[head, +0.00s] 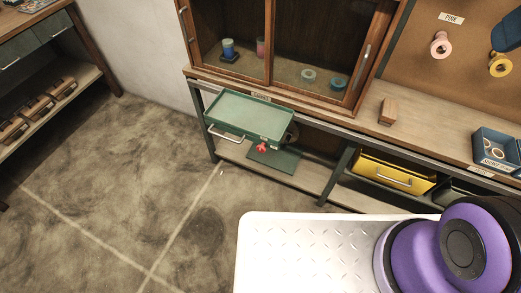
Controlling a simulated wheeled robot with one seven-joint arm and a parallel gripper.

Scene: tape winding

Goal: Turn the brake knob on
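A small red knob (262,148), which looks like the brake knob, sits just below the front right corner of a green tray (248,112), near a dark round part. Its turned position is too small to tell. The tray sticks out from the workbench and has a pale handle on its front. A green plate (275,158) is below the knob, on the lower shelf. My gripper is not in view; only a purple and black joint of my arm shows at the lower right, well apart from the knob.
A wooden cabinet (268,45) with framed doors stands above the tray. A yellow drawer (393,174) and a blue bin (497,150) are to the right. A wooden block (387,111) lies on the bench. The concrete floor (130,170) left of my white base is clear.

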